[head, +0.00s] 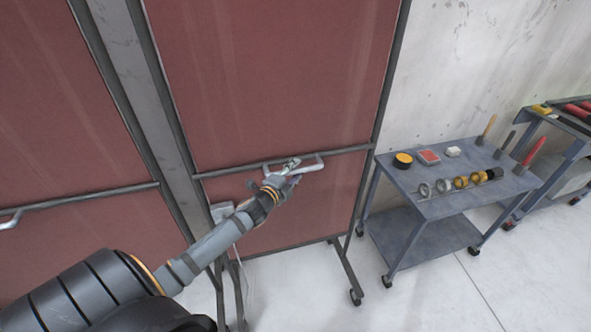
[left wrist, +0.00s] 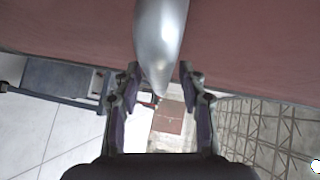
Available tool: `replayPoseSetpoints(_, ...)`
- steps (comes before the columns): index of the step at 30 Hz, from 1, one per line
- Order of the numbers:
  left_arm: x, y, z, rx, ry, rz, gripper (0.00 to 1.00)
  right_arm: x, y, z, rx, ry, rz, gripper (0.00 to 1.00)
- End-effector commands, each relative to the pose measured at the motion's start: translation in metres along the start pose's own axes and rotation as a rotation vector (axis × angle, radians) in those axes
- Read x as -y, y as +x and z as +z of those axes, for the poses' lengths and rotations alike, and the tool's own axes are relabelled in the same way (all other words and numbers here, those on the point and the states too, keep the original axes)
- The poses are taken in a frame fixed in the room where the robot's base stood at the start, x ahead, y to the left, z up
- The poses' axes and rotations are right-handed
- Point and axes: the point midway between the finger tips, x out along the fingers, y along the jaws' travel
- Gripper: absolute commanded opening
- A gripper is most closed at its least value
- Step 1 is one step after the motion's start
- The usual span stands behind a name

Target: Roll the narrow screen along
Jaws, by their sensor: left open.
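The narrow screen (head: 275,75) is a red panel in a dark grey frame on casters, standing upright in the middle of the head view. A pale metal handle (head: 308,165) sits on its cross bar. My left gripper (head: 287,172) is open at the handle's left part. In the left wrist view the silver handle (left wrist: 160,45) comes down from the top between the two spread fingers (left wrist: 158,82), with a gap on each side. The red panel (left wrist: 70,25) fills the top of that view. My right gripper is not in view.
Another red screen (head: 60,130) stands close by on the left, with its own handle (head: 10,218). A blue-grey cart (head: 430,205) with rings, tins and tools stands close to the right. A second cart (head: 540,120) is farther right. Bare floor (head: 290,290) lies in front.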

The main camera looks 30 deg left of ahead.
Motion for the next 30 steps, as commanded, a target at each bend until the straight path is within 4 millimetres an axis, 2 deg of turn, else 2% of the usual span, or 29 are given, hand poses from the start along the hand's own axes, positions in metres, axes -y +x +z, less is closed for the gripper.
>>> replayPoseSetpoints(11, -0.0005, 0.0070, -0.0008, -0.001, 0.002, -0.001, 0.41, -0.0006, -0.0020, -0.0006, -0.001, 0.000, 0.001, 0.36)
replayPoseSetpoints(21, -0.0006, 0.0068, -0.0006, -0.001, 0.002, 0.000, 0.00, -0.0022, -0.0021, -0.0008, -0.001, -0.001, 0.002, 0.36)
replayPoseSetpoints(30, -0.0009, 0.0067, -0.0005, -0.001, 0.002, 0.000, 0.00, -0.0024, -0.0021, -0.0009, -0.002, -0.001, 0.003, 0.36)
